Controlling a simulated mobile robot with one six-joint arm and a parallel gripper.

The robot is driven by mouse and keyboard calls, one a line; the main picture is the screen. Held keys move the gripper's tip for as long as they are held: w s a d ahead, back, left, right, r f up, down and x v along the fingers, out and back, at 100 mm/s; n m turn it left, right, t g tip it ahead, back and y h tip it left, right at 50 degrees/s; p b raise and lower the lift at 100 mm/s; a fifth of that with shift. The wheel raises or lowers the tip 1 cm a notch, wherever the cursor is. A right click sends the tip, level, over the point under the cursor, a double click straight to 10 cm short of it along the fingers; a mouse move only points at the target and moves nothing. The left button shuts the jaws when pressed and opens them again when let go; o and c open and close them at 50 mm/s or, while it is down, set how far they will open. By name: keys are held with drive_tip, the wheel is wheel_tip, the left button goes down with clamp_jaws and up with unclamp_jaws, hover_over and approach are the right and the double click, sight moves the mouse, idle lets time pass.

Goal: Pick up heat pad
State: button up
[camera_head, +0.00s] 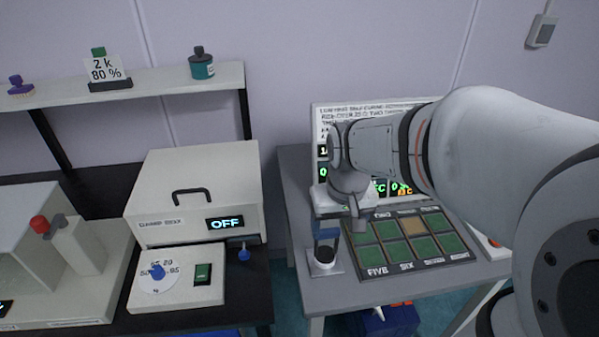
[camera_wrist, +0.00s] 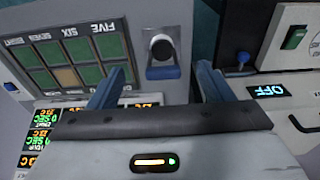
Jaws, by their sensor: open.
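No label marks a heat pad. The likeliest match is a small grey plate with a round black disc in a white ring (camera_head: 323,262), on the grey table left of the green-squared board. In the wrist view this plate (camera_wrist: 177,31) lies beyond the fingertips, roughly between them, with a blue block (camera_wrist: 163,73) at its near edge. My gripper (camera_head: 340,226) is above the table's left part, close over the plate. In the wrist view my gripper (camera_wrist: 158,78) is open, its two blue-grey fingers apart with nothing held. My gripper partly hides the plate in the head view.
The board with green squares (camera_head: 447,262) lies right of the plate, before a display panel (camera_head: 320,118). Left of the table, across a gap, stand a white box reading OFF (camera_head: 190,160) and a control box (camera_head: 180,295). A shelf (camera_head: 150,85) hangs behind.

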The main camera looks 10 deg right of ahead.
sight(327, 230)
drive_tip(key=shift+o, duration=1)
drive_tip(key=shift+g, duration=0.7)
drive_tip(key=w+f, duration=0.1)
drive_tip(key=w, duration=0.1)
drive_tip(key=w+f, duration=0.1)
drive_tip(key=w, duration=0.1)
drive_tip(key=w+f, duration=0.2)
drive_tip(key=shift+w, duration=0.2)
drive_tip(key=shift+w+f, duration=0.15)
drive_tip(key=shift+f, duration=0.2)
wheel_tip(327, 230, down, 8)
drive_tip(key=shift+r+p, duration=0.2)
drive_tip(key=shift+p, duration=0.25)
drive_tip(key=shift+c, duration=0.4)
drive_tip(key=shift+r, duration=0.1)
clamp_jaws()
